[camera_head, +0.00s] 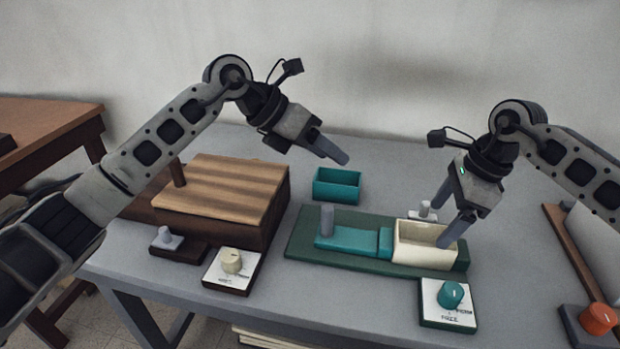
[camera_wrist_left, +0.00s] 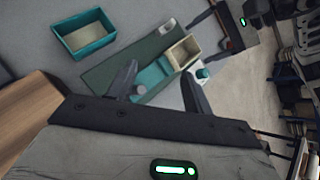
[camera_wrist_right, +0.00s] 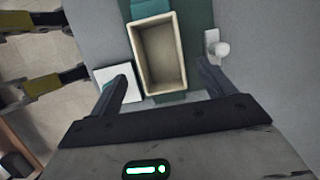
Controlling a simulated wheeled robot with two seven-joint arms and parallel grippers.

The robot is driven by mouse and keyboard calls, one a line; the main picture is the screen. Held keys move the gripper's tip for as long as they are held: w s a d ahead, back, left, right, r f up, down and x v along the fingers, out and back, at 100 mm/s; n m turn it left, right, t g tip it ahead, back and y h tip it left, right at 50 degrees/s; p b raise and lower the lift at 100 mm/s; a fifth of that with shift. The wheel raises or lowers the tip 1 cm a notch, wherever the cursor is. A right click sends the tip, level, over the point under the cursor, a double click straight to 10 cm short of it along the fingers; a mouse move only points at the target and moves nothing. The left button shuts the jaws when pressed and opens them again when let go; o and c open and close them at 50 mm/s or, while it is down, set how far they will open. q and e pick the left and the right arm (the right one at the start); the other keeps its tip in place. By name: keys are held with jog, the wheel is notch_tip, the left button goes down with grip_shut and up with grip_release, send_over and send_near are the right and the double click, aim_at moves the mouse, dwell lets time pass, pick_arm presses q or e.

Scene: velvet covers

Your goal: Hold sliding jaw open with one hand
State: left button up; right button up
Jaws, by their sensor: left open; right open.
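A green base (camera_head: 300,248) on the grey table carries a teal sliding piece (camera_head: 345,240) with an upright grey post (camera_head: 327,220) at its left end. An open, empty cream box (camera_head: 425,253) adjoins the teal piece on the right; it also shows in the right wrist view (camera_wrist_right: 147,60). My right gripper (camera_head: 448,215) is open and empty over the cream box, its fingers spread to either side; contact cannot be told. My left gripper (camera_head: 338,155) is open and empty in the air above and behind the base, apart from the post.
A teal open bin (camera_head: 337,186) stands behind the base. A wooden block (camera_head: 225,185) fills the left of the table. A teal knob on a white panel (camera_head: 448,303) sits in front right, a cream knob panel (camera_head: 232,270) front left. A small grey knob (camera_head: 425,208) is behind the cream box.

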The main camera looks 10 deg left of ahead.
aim_at(323, 208)
pick_arm(q)
jog(key=f+m+y, duration=0.1)
jog(key=f, duration=0.3)
jog(key=s+d+f+m+g+y, duration=0.1)
jog(key=f+y, duration=0.1)
jog(key=f, duration=0.3)
jog(key=f+m+y, duration=0.1)
jog(key=f+y, duration=0.1)
jog(key=f, duration=0.2)
jog(key=shift+s+d+f+m+g, duration=0.15)
jog(key=shift+d+f+m+g, duration=0.05)
jog(key=shift+f+m+g, duration=0.2)
